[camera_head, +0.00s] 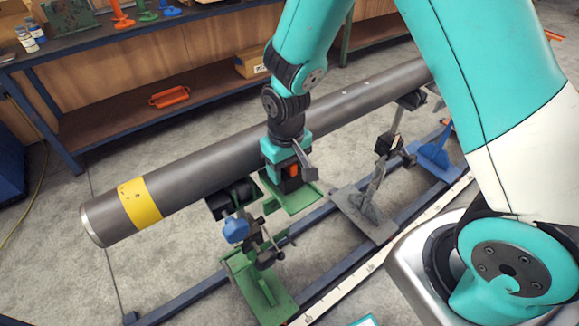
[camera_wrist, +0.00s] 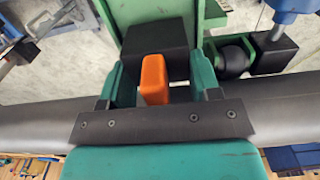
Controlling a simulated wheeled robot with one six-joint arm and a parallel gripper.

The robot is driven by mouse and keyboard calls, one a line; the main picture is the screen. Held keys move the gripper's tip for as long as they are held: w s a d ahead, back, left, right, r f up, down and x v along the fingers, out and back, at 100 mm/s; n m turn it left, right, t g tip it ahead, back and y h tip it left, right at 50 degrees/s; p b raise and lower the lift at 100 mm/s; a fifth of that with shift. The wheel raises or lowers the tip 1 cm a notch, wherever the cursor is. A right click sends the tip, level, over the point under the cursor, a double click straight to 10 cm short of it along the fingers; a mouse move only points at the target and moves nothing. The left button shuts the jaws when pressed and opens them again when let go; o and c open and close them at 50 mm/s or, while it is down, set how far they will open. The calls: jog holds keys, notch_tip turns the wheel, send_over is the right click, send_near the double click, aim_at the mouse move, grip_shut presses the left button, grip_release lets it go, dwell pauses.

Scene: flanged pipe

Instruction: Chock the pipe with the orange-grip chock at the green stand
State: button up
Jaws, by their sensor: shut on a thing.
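The grey pipe (camera_head: 195,165) with a yellow band (camera_head: 140,203) lies along the stands and crosses behind my gripper in the wrist view (camera_wrist: 40,112). My gripper (camera_head: 290,170) points down beside the pipe, near the green stand (camera_head: 258,285). It is shut on the orange-grip chock (camera_head: 293,171). In the wrist view, the orange grip (camera_wrist: 155,78) shows between the fingers, with the black block (camera_wrist: 162,45) beyond it over a green plate. The stand's black rollers (camera_wrist: 235,55) show to the right. Whether the block touches the pipe is hidden.
A grey stand (camera_head: 362,212) and a blue stand (camera_head: 435,158) support the pipe farther right. A blue knob (camera_head: 236,230) sticks out from the green stand. Floor rails run below.

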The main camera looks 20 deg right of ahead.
jog(key=shift+w+a, duration=0.2)
jog(key=shift+w, duration=0.6)
jog(key=o, duration=1.2)
jog(key=shift+s+d+r+p, duration=0.1)
jog(key=shift+s+r+p, duration=0.1)
jog(key=shift+r+p, duration=0.9)
jog(key=shift+s+a+r+p, duration=0.1)
jog(key=shift+s+r+p, duration=0.05)
jog(key=shift+r+p, duration=0.9)
jog(key=shift+s+d+r+p, duration=0.1)
jog(key=shift+s+r+p, duration=0.1)
jog(key=shift+r+p, duration=0.9)
jog(key=shift+r+b, duration=0.2)
jog(key=shift+b, duration=0.1)
